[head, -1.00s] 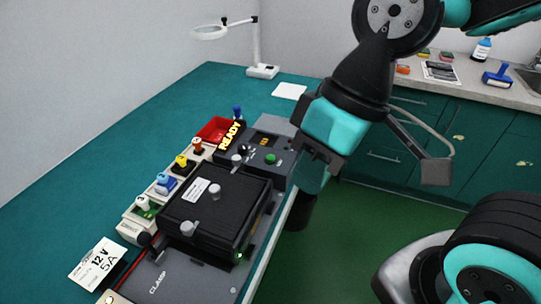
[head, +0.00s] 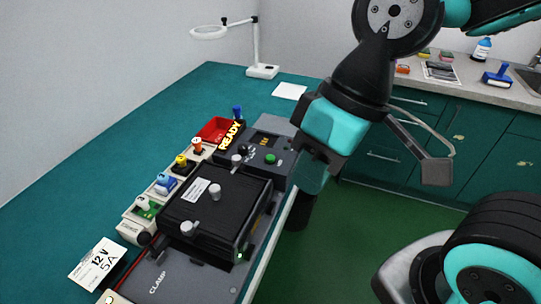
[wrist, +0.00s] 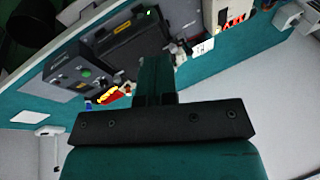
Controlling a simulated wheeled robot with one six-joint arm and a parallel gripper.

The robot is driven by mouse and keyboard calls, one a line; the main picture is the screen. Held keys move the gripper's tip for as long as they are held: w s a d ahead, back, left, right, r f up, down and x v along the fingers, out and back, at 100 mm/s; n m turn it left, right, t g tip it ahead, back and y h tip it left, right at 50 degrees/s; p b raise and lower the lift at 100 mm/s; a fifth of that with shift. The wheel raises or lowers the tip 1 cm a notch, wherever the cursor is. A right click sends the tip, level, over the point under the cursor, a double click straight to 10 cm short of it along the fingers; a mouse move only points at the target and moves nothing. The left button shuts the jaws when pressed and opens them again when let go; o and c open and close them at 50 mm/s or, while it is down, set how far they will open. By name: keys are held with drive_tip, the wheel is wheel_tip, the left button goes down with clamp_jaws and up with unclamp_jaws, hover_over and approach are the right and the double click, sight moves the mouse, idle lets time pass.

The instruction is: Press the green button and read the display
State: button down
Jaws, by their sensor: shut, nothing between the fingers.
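The green button (head: 270,159) sits on the sloped face of a dark grey control box (head: 284,152) on the teal bench. It also shows in the wrist view (wrist: 86,73), left of my fingers. A small display (head: 264,142) on the box shows orange characters too small to read. My gripper (wrist: 157,68) is shut and empty, pointing across the bench. It is apart from the button. In the head view the fingers cannot be made out clearly.
A black lidded fixture (head: 215,207) with knobs stands in front of the box. A 12 V 5A card (head: 96,263) lies front left. A magnifier lamp (head: 262,70) stands at the back.

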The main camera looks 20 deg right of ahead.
drive_tip(key=m+t+y+p, duration=0.3)
drive_tip(key=m+t+p, duration=0.2)
drive_tip(key=t+p, duration=0.15)
hover_over(272, 156)
wheel_tip(272, 156, down, 8)
drive_tip(key=shift+f+g, duration=0.2)
drive_tip(key=shift+g, duration=0.25)
drive_tip(key=shift+f, duration=0.15)
wheel_tip(272, 156, down, 9)
drive_tip(key=b, duration=0.6)
drive_tip(key=shift+r+b, duration=0.2)
drive_tip(key=shift+b, duration=0.2)
idle(0.4)
drive_tip(key=shift+f+b, duration=0.4)
